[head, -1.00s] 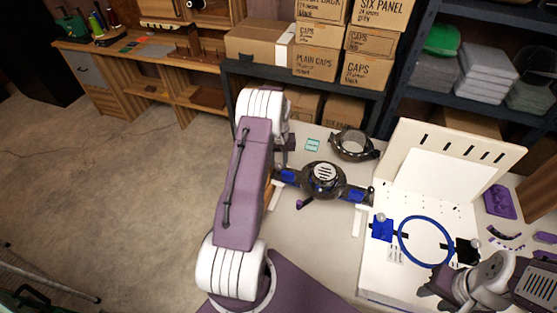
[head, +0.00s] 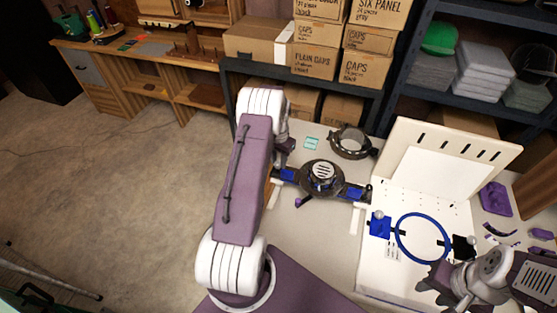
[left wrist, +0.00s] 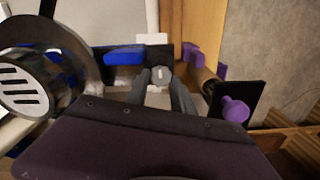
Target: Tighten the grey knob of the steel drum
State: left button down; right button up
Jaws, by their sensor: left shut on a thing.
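The steel drum (head: 322,180), dark and round with a white slotted cap, sits between blue-and-black side pieces on the bench. In the left wrist view the drum (left wrist: 62,48) is at the left edge. The small grey knob (left wrist: 160,73) is on a black block right of the drum there. My left gripper (left wrist: 161,84) has its two dark fingers on either side of the knob, shut on it. In the head view my left arm hides the knob and fingers. My right gripper (head: 443,287) is at the lower right, away from the drum; its finger opening is unclear.
A dark ring (head: 351,142) lies behind the drum. At right are a white pegboard stand (head: 400,262), a blue hoop (head: 399,246) and a purple part (head: 495,199). In the wrist view a purple knob (left wrist: 235,109) is close right of my fingers.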

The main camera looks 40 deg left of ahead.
aim_at(279, 163)
pick_arm(q)
jog(key=shift+r, duration=0.1)
dwell(0.3)
jog(key=c, duration=1.1)
grip_release()
notch_tip(279, 163, up, 9)
